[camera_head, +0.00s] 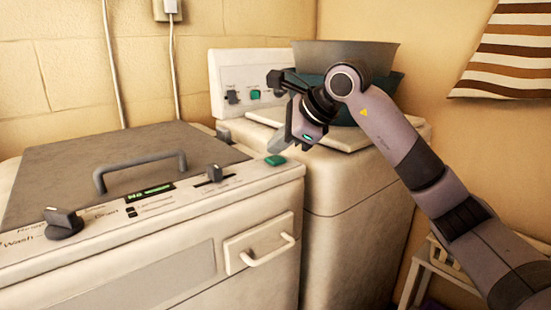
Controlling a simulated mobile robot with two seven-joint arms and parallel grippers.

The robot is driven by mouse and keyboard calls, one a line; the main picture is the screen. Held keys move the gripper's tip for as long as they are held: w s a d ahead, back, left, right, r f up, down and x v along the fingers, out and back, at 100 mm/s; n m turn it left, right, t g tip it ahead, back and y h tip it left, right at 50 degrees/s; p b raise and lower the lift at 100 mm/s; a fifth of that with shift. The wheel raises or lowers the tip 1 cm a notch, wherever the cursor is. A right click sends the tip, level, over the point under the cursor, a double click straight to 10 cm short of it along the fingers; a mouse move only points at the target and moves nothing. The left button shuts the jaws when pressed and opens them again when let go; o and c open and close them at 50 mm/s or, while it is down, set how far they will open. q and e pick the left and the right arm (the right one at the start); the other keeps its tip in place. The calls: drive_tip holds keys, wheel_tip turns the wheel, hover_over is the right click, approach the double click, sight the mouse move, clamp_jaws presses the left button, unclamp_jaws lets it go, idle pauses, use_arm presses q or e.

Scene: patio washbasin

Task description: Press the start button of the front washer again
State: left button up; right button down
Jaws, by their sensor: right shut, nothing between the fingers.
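The front washer (262,206) is the cream machine at the left, with a grey lid. Its green start button (276,160) sits at the right end of the sloped control panel, uncovered. A small panel display (150,191) is lit green; its text is too small to read. My right gripper (276,80) is shut and empty. My left gripper is not in view.
A second washer (355,210) stands behind to the right, with its own green button (255,94). Grey-teal basins (345,52) sit on top of it, partly behind my right arm. The front washer's lid handle (140,168) and knob (64,222) stick up.

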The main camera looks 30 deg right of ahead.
sight(279, 159)
drive_tip(key=shift+f+b, duration=0.3)
drive_tip(key=shift+f, duration=0.2)
idle(0.3)
idle(0.6)
drive_tip(key=shift+r+p, duration=0.95)
drive_tip(key=shift+p, duration=0.05)
drive_tip(key=shift+r, duration=0.1)
wheel_tip(279, 159, up, 5)
drive_tip(key=p, duration=0.4)
drive_tip(key=shift+p, duration=0.4)
